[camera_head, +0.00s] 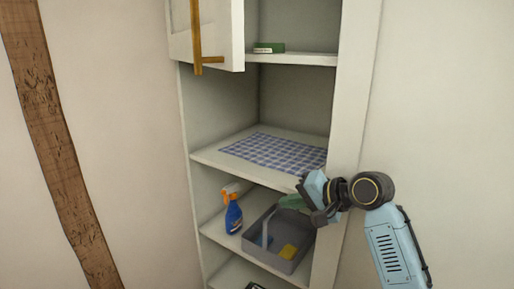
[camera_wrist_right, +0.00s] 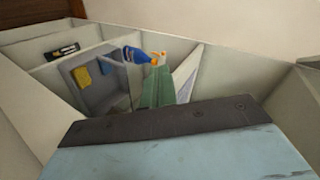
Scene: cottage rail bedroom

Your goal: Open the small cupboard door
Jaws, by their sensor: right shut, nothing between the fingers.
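The cupboard door (camera_head: 222,30) is a white panel at the top left of the cupboard in the head view. It stands swung out to the left, and the shelves beside and below it are exposed. A golden-brown handle bar (camera_head: 196,35) is on it. Its upper part is cut off by the picture edge. My right gripper (camera_head: 312,198) is shut and empty, low at the cupboard's right upright, well below and right of the door. The door does not show in the right wrist view, where the light-blue and dark gripper body fills the bottom. My left gripper is not in view.
A timber post (camera_head: 55,130) stands at left.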

